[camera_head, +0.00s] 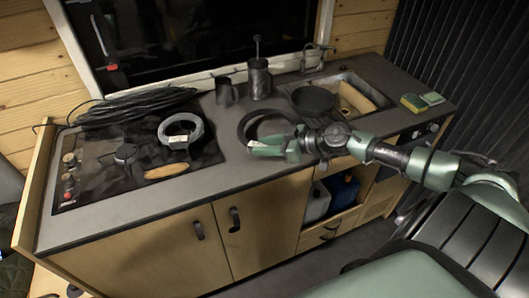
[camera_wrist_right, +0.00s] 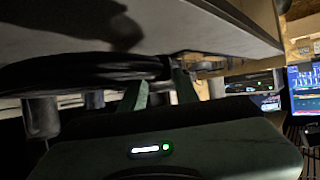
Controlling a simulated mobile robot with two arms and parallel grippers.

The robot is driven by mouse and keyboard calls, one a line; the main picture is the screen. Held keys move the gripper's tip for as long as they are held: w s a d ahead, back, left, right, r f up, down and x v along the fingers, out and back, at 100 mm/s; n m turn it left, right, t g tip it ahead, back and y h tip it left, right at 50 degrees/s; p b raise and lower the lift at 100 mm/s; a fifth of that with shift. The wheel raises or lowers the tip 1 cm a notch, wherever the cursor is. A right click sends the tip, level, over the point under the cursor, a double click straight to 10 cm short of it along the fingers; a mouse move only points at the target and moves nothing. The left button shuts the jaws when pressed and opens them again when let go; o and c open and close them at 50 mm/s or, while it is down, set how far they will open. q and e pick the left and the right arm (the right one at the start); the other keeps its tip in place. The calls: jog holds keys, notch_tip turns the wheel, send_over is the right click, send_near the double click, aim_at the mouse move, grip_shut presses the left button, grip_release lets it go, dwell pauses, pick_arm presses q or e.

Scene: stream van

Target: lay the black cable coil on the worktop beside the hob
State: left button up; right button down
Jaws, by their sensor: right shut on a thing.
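The black cable coil (camera_head: 243,127) is a dark ring over the worktop (camera_head: 225,180), just right of the hob (camera_head: 100,182). My right gripper (camera_head: 270,149) reaches in from the right and is shut on the coil's near side, where a pale tag shows. In the right wrist view the coil (camera_wrist_right: 85,75) is a thick dark band running to my fingertips (camera_wrist_right: 158,80), close to the grey worktop surface. I cannot tell whether the coil touches the worktop. My left gripper is not in view.
A grey cable coil (camera_head: 198,129) and a wooden-topped item (camera_head: 167,171) lie on the hob. A larger black cable bundle (camera_head: 140,105) lies behind. A jug (camera_head: 225,93) and canister (camera_head: 259,79) stand at the back; the sink (camera_head: 350,112) is right. The worktop's front strip is clear.

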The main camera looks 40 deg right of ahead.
jog(key=shift+f, duration=1.3)
jog(key=shift+f, duration=0.15)
jog(key=c, duration=1)
grip_release()
jog(key=shift+f, duration=0.1)
jog(key=shift+c, duration=0.2)
jog(key=shift+s+r, duration=0.1)
jog(key=shift+r, duration=0.1)
jog(key=shift+s+d, duration=0.2)
jog(key=shift+s, duration=0.05)
jog(key=p+v, duration=0.1)
jog(key=v, duration=1)
jog(key=shift+r, duration=0.15)
